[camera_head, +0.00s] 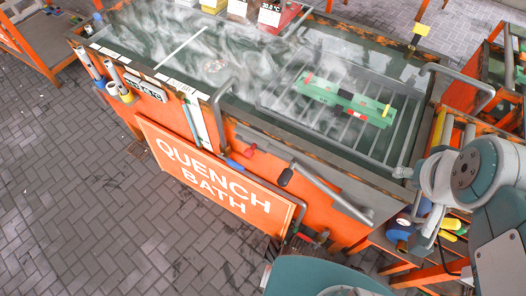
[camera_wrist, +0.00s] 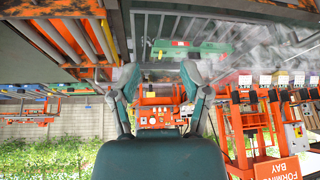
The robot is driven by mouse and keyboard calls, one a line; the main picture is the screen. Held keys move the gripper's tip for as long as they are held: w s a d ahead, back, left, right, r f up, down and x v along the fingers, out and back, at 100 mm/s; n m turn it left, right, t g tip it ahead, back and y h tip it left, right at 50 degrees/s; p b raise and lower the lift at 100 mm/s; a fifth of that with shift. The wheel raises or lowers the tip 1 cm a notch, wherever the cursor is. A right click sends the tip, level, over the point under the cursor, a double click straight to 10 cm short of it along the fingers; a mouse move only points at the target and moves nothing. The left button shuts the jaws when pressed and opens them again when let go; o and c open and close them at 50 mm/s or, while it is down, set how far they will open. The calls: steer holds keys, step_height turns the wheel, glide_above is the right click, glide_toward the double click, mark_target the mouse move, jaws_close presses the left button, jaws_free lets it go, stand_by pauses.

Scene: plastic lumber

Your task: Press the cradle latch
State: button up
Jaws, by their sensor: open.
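The quench bath (camera_head: 345,200) is an orange tank of steaming greenish water. A grey barred cradle (camera_head: 396,140) sits in its right half, with a green piece (camera_head: 345,100) with red and white marks lying on it. The green piece (camera_wrist: 188,47) and bars show beyond the fingertips. My arm is at the right in the head view.
Tubes and rolls hang at the left corner. A rack with coloured rolls (camera_head: 402,228) stands under my arm. Paved floor (camera_head: 60,180) at left is clear.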

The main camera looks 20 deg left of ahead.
steer(key=w+a+f+m+y, duration=0.1)
steer(key=a, duration=0.1)
steer(key=w+a+f+m+g+y, duration=0.1)
steer(key=a+f, duration=0.1)
steer(key=a, duration=0.1)
steer(key=w+a+f+m+g+y, duration=0.1)
steer(key=a, duration=0.1)
steer(key=shift+a+f+y, duration=0.15)
steer(key=shift+a+y, duration=0.05)
steer(key=shift+y, duration=0.1)
jaws_close()
steer(key=w+a+f+m+y, duration=0.1)
steer(key=w+a+f+m, duration=0.1)
steer(key=a+f+m, duration=0.2)
steer(key=w+a+f+m+g+y, duration=0.1)
steer(key=w+a+f+m, duration=0.1)
steer(key=a+f+m, duration=0.3)
steer(key=w+a+f+m+y, duration=0.1)
steer(key=a+f+m+y, duration=0.1)
steer(key=a+f+m, duration=0.3)
steer(key=shift+w+f+m+g, duration=0.15)
steer(key=shift+w+f+m, duration=0.05)
steer(key=shift+f+m, duration=0.5)
steer(key=shift+w+f+m+g, duration=0.2)
steer(key=shift+f+m, duration=0.25)
steer(key=shift+m, duration=0.35)
steer(key=shift+a+f+m, duration=0.1)
steer(key=shift+f+m, duration=0.3)
